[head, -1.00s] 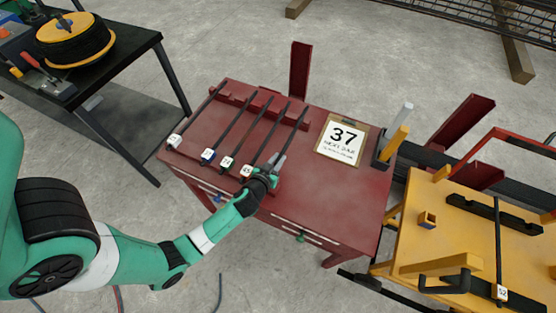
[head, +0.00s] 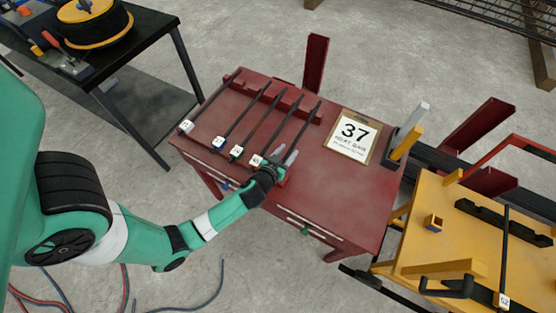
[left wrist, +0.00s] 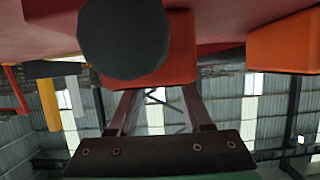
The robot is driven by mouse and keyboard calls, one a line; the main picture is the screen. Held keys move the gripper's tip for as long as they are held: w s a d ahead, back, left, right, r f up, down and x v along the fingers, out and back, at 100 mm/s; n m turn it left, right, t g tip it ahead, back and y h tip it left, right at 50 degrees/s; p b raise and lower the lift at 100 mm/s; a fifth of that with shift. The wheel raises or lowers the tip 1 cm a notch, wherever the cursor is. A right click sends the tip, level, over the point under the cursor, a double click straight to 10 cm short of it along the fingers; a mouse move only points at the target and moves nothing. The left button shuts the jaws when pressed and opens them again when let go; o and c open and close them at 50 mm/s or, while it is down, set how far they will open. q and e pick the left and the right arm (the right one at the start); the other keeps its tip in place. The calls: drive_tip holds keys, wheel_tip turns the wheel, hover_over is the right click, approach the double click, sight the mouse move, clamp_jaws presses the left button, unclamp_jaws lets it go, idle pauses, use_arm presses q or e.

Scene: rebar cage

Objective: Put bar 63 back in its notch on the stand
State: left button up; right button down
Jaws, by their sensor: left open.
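Several dark bars lie side by side on the red stand (head: 330,195), with white number tags at their near ends. The tags are too small to read surely, so I cannot tell which is bar 63. The rightmost bar (head: 305,125) lies across the stand's rails, its near end hidden by my left gripper (head: 284,156). That gripper is open at this near end, its fingers spread. In the left wrist view the fingers (left wrist: 155,105) are apart, below a large dark round bar end (left wrist: 125,38) and a red block (left wrist: 180,55). My right gripper is not in view.
A card reading 37 (head: 355,134) lies on the red top, beside grey and yellow uprights (head: 408,135). A yellow bench (head: 430,240) holding another bar (head: 504,250) is at right. A black table (head: 150,50) with a spool is at back left.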

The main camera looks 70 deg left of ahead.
use_arm(q)
drive_tip(key=v, duration=1.1)
drive_tip(key=shift+s+p, duration=0.1)
drive_tip(key=shift+p, duration=0.3)
